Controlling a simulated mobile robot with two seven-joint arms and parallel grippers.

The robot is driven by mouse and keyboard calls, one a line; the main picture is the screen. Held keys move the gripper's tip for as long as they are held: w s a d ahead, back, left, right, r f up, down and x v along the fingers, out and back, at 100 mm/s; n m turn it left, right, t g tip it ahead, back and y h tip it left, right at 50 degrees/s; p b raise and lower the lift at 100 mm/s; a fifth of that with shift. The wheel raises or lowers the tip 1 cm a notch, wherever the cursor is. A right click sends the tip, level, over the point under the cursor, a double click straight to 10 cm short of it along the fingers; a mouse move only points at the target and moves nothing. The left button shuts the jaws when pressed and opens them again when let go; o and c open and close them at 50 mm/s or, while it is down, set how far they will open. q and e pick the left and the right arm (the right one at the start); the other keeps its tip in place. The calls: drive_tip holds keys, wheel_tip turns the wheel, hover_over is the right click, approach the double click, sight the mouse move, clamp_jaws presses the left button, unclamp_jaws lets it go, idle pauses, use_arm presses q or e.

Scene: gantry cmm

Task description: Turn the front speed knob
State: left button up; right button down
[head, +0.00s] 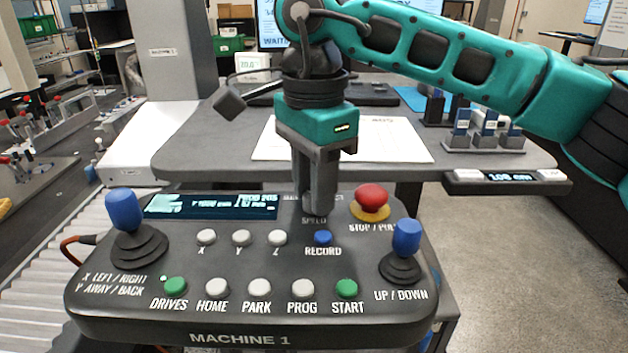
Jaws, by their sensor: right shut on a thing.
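The dark control panel (255,329) marked MACHINE 1 fills the front of the head view. My right gripper (318,207) points straight down onto its upper part, just behind the SPEED label (314,220). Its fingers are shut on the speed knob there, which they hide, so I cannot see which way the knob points. The panel display (210,206) is lit to the left of the gripper. My left gripper is not in view.
A red stop button (370,198) stands close right of the gripper, with a blue RECORD button (323,237) just in front. Blue joysticks stand at the left (124,210) and right (407,237). Behind is a grey desk (205,150) with a paper sheet (390,142).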

idle(0.4)
drive_tip(key=c, duration=1.1)
unclamp_jaws()
drive_tip(key=shift+c, duration=0.2)
drive_tip(key=o, duration=0.3)
wheel_tip(320, 180, up, 13)
drive_tip(key=p, duration=0.1)
